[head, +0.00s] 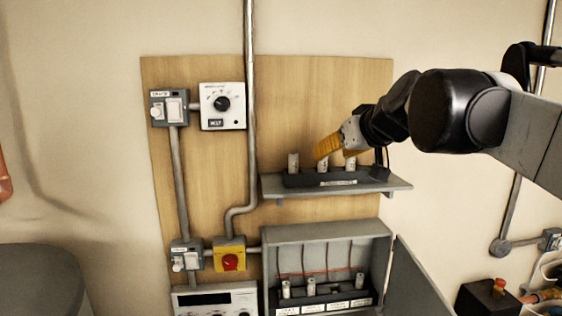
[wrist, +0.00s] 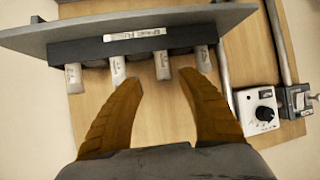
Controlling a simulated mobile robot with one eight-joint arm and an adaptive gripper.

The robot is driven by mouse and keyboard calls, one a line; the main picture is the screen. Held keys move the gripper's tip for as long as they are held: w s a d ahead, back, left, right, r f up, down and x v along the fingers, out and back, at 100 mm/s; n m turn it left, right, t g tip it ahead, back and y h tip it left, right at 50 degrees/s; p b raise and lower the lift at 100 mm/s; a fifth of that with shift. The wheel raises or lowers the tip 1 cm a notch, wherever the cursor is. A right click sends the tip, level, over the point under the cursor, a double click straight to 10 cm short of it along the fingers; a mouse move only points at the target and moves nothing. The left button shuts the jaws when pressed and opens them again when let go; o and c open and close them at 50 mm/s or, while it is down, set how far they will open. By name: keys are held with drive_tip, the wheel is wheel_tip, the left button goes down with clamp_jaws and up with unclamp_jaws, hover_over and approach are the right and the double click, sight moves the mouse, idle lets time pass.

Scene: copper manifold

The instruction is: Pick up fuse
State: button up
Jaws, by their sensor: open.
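Several pale cylindrical fuses stand upright in a dark rack labelled along its front, on a grey wall shelf. In the head view I see the left fuse (head: 293,163), a middle one (head: 322,164) and one further right (head: 350,163). My gripper (head: 325,152) has orange fingers and is just above and in front of the middle fuse. In the wrist view my gripper (wrist: 159,80) is open and empty. One fuse (wrist: 162,68) lies between the lines of the fingertips, slightly beyond them. Neighbouring fuses (wrist: 117,71) and (wrist: 203,60) sit close to each fingertip.
The grey shelf (head: 398,184) sticks out from a wooden board (head: 210,150). Below it is an open grey box (head: 325,233) with more fuses inside, its door (head: 415,285) swung right. A dial box (head: 222,105) and pipe (head: 250,90) are left.

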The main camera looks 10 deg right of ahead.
sight(323, 165)
drive_tip(key=shift+w+a+f, duration=0.2)
drive_tip(key=shift+w+a, duration=0.05)
drive_tip(key=shift+w, duration=0.05)
drive_tip(key=p+x, duration=0.1)
drive_tip(key=x, duration=0.3)
drive_tip(key=shift+a+f, duration=0.15)
drive_tip(key=shift+f, duration=0.05)
drive_tip(key=shift+s, duration=0.25)
drive_tip(key=c, duration=0.4)
clamp_jaws()
